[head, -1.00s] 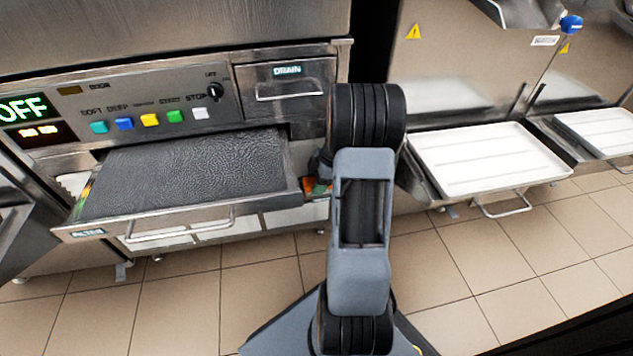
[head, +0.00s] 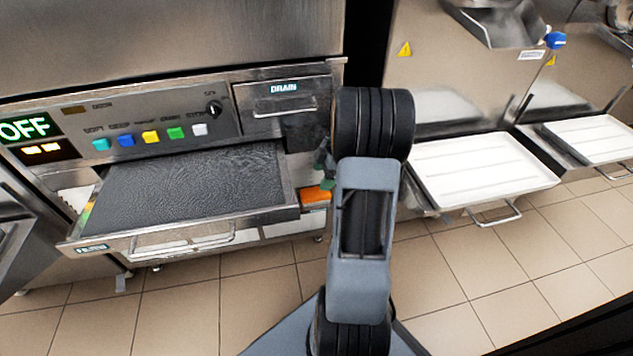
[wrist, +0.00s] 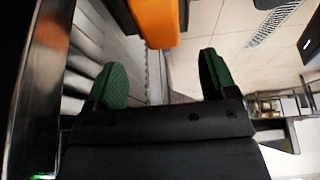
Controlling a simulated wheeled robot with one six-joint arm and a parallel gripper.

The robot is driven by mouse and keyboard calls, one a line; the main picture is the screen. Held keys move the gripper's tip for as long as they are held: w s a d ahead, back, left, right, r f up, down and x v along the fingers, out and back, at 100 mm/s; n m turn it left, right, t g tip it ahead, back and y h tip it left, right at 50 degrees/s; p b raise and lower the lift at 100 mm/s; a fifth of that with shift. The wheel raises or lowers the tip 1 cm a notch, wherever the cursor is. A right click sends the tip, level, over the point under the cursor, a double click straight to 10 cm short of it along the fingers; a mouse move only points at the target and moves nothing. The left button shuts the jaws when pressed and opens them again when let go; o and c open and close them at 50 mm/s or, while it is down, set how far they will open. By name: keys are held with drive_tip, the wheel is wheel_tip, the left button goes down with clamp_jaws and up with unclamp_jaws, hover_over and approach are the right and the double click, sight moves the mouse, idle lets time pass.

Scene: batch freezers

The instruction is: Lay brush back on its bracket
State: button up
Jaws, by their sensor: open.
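My gripper (wrist: 163,78) has green finger pads spread wide apart, with nothing between them. In the head view its green fingers (head: 324,166) show at the left of my arm, beside the right end of the pulled-out drawer. An orange thing (wrist: 155,20) lies just beyond the fingertips in the wrist view, cut off by the top edge. It also shows in the head view (head: 315,194), below the green fingers and right of the drawer. It may be the brush, but its shape is mostly hidden. I cannot make out a bracket or tell what bears the orange thing.
The open drawer (head: 190,190) with a dark textured top juts out at the left, close to my gripper. The drain drawer (head: 287,100) is above. White trays (head: 480,168) stand out at the right. The tiled floor (head: 230,290) in front is clear.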

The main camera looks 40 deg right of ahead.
drive_tip(key=shift+p+v, duration=0.45)
drive_tip(key=shift+v, duration=1.6)
drive_tip(key=shift+a, duration=0.1)
